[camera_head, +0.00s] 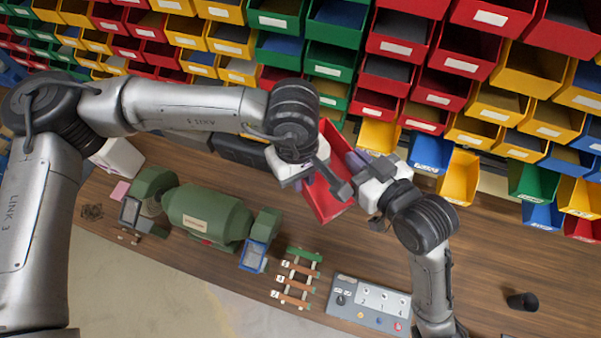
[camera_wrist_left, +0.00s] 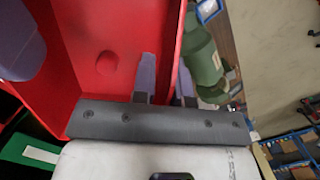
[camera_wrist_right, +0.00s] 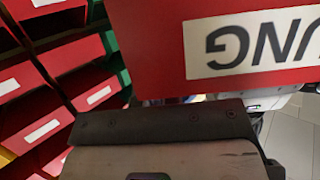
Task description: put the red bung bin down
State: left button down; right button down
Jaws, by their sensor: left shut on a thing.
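The red bung bin (camera_head: 325,196) is tilted in the head view, above the wooden bench, between my two grippers. My left gripper (camera_wrist_left: 166,78) is shut on one wall of the bin, with one finger inside and one outside, as the left wrist view shows. The bin's red inside (camera_wrist_left: 105,62) fills much of that view. My right gripper (camera_head: 360,165) is close against the bin's other side. In the right wrist view the bin's white label (camera_wrist_right: 255,42) appears upside down, reading part of "BUNG". The right fingers are hidden there, so their opening is unclear.
A green bench grinder (camera_head: 208,214), a small rack with labelled pieces (camera_head: 297,278), a grey control panel (camera_head: 368,302) and a black cup (camera_head: 522,302) stand on the bench (camera_head: 470,270). Rows of coloured bins line the back. Bare bench lies at the right.

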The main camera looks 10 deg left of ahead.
pick_arm(q)
jog(key=shift+d+r, duration=0.1)
jog(key=shift+d, duration=0.2)
jog(key=c, duration=1.3)
grip_release()
jog(key=shift+o, duration=0.3)
jog(key=shift+a, duration=0.1)
notch_tip(320, 180, up, 12)
jog(key=w+a, duration=0.1)
jog(key=shift+w, duration=0.2)
